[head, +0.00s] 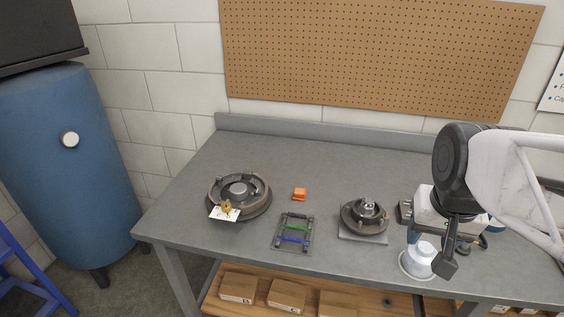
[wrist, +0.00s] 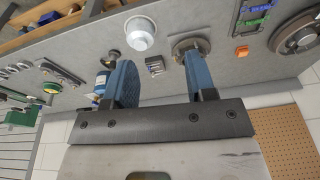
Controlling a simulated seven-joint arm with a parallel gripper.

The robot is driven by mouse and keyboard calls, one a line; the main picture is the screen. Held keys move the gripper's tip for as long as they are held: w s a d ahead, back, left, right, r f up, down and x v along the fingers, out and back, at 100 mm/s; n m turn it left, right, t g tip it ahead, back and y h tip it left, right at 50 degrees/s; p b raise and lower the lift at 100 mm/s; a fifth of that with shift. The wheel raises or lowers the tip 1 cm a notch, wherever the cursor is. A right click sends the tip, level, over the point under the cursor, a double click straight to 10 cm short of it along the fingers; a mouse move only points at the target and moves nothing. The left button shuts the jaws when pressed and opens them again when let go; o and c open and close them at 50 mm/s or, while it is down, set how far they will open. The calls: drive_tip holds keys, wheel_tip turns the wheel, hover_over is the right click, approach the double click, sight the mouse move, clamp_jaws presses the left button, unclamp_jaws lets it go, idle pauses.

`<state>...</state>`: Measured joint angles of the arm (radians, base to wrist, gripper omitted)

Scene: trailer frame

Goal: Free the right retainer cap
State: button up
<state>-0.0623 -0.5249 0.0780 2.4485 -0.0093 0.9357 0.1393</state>
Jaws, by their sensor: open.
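A small dark frame (head: 276,242) lies on the bench with a green bar (head: 295,226) and a blue bar (head: 292,239) across it. The frame also shows at the top right of the wrist view (wrist: 240,20). I cannot make out a right retainer cap for certain in either view. My gripper (head: 448,262) is over the right part of the bench, well to the right of the frame. In the wrist view my gripper (wrist: 158,65) is open, its two blue-padded fingers wide apart with nothing held between them.
A large round hub (head: 258,201) with a tag stands left of the frame, and a smaller hub (head: 365,212) on a plate stands right of it. An orange block (head: 299,194) lies behind the frame. A white cup (head: 420,258) is near my gripper. The bench's back middle is clear.

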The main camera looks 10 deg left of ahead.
drive_tip(key=w+a+m, duration=0.1)
drive_tip(key=w+a, duration=0.6)
drive_tip(key=w, duration=0.4)
drive_tip(key=m+g, duration=0.2)
drive_tip(key=m, duration=0.1)
hover_over(257, 191)
wheel_tip(257, 191, down, 14)
drive_tip(key=shift+d+f, duration=0.15)
drive_tip(key=shift+a+f, duration=0.1)
drive_tip(key=shift+a, duration=0.1)
drive_tip(key=shift+f, duration=3.9)
drive_tip(key=shift+c, duration=0.5)
